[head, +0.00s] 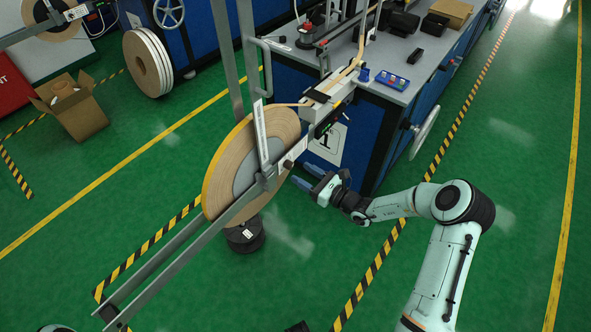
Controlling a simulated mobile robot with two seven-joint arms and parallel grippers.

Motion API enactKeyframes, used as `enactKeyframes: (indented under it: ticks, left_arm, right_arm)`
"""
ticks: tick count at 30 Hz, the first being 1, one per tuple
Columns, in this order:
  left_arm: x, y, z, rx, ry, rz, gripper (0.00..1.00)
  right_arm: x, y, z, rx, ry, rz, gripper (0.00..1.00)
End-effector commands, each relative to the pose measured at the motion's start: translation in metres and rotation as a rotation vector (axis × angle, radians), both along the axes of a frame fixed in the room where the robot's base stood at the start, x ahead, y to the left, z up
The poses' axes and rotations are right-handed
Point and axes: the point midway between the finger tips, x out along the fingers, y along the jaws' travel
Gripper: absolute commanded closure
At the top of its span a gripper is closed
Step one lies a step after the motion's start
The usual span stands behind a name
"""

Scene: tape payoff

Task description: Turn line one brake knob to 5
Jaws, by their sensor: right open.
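A large tape reel (226,168) with a tan face and yellow rim hangs on a grey metal payoff frame (225,222) in the head view. A small dark knob (288,165) sits at the reel's hub side, beside a pale label plate; it looks like the brake knob. Its scale and setting are too small to read. My right gripper (303,175) is just right of and slightly below this knob, with its blue fingers apart and pointing left. It is open and appears empty, with a gap to the knob. My left gripper is out of view.
A blue machine cabinet (285,88) with a "1" sign (328,145) stands behind the gripper. Its grey top (395,62) carries devices. A handwheel (425,132) juts out on its right side. An open cardboard box (75,113) lies at left. Green floor is free at right.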

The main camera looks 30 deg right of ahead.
Motion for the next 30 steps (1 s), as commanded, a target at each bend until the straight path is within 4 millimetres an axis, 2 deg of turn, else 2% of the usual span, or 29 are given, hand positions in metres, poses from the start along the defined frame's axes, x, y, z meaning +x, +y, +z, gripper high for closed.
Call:
enactKeyframes:
  ticks: [3,6,18,19,21,24,30]
  left_arm:
    - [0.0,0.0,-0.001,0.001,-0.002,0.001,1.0]
    - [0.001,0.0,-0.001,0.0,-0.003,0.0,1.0]
    - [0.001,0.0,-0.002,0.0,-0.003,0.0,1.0]
    - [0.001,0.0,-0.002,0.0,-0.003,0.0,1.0]
    - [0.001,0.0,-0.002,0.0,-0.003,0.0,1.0]
    - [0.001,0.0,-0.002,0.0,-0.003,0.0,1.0]
    - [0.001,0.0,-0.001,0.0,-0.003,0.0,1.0]
  right_arm:
    - [0.019,0.008,0.0,0.002,-0.001,0.0,0.45]
    - [0.028,0.012,0.0,0.0,-0.001,0.001,0.45]
    - [0.036,0.015,0.0,0.0,0.001,0.0,0.45]
    - [0.036,0.015,0.0,0.0,0.001,0.0,0.49]
    - [0.036,0.015,0.0,0.0,0.001,0.0,0.71]
    - [0.036,0.015,0.0,0.0,0.001,0.0,1.0]
    - [0.036,0.015,0.0,0.005,0.003,0.0,1.0]
